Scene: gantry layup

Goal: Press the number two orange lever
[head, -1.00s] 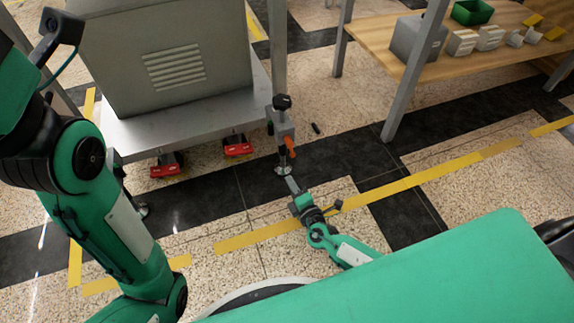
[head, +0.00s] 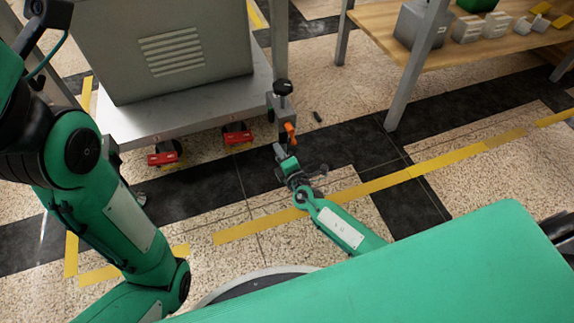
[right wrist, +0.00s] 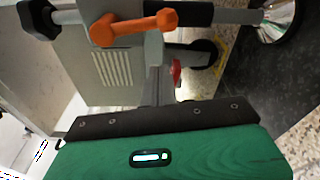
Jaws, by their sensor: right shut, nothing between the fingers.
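An orange lever (head: 290,129) sits on a grey upright post fitting with a black knob (head: 283,87) on top, at the corner of the grey machine's base. It also shows large in the right wrist view (right wrist: 133,26), close above my gripper. No number on it can be read. My right gripper (head: 280,150) is shut and empty, just below and left of the orange lever in the head view. In the right wrist view its fingers (right wrist: 158,88) point toward the fitting, and I see no clear contact. My left arm is at the left; its gripper is out of frame.
Two red pedals (head: 163,159) (head: 237,137) are under the grey machine platform (head: 190,112). A wooden table (head: 490,50) with white boxes and a green bin stands at the upper right. Open floor lies around the post.

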